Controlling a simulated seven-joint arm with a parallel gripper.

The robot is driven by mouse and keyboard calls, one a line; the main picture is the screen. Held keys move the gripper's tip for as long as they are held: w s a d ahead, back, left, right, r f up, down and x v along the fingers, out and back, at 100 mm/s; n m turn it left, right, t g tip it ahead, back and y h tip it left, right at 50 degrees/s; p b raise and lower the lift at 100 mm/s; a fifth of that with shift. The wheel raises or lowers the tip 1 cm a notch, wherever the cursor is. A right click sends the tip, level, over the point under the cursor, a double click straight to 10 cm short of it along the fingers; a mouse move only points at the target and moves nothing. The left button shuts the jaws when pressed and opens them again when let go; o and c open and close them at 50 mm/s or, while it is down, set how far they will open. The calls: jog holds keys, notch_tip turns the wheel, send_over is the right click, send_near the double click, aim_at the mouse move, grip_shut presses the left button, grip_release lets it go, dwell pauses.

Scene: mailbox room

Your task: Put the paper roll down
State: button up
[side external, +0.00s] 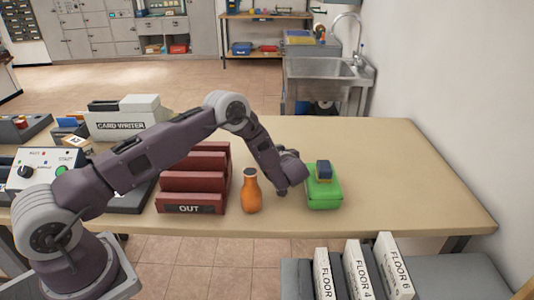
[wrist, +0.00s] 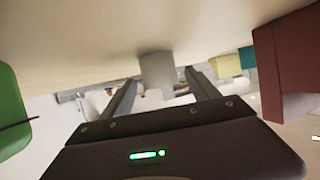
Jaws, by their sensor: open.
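In the wrist view, where the tabletop fills the upper part, a pale grey-white cylinder, which looks like the paper roll (wrist: 157,72), stands with its end against the table. My gripper (wrist: 160,85) is open, with one finger on either side of the roll and a visible gap at each side. In the side external view my gripper (side external: 282,190) is low over the table, between the orange bottle and the green box. The roll cannot be made out there; my arm seems to hide it.
An orange bottle (side external: 250,190) stands just left of my gripper. A green box (side external: 325,196) with a dark blue block (side external: 324,169) on top is close on the right. The dark red OUT rack (side external: 190,208) is farther left. The table's right side (side external: 410,170) is clear.

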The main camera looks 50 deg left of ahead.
jog(key=v, duration=0.8)
jog(key=shift+s+d+r, duration=0.15)
jog(key=shift+d+r, duration=0.05)
jog(key=shift+d, duration=0.15)
jog(key=w+d+r+m+t+h, duration=0.25)
jog(key=d+r+h, duration=0.2)
jog(key=r, duration=0.55)
jog(key=w+d+r+m+t+h, duration=0.15)
jog(key=d+r+t+h, duration=0.35)
jog(key=r, duration=0.6)
jog(key=s+d+r+m+g+h, duration=0.2)
jog(key=s+d+r+m, duration=0.1)
jog(key=s+d+r, duration=0.25)
jog(key=s+r+m+g+h, duration=0.1)
jog(key=s+m+g+h, duration=0.3)
jog(key=s, duration=2.2)
jog(key=s+a+f+g+y, duration=0.1)
jog(key=s+a+f, duration=0.1)
jog(key=s, duration=0.4)
jog(key=s+a+f+m+g+y, duration=0.1)
jog(key=s+a+f+y, duration=0.1)
jog(key=s, duration=0.4)
jog(key=shift+s+a+f+m, duration=0.2)
jog(key=shift+a+f+m, duration=0.1)
jog(key=shift+a, duration=0.1)
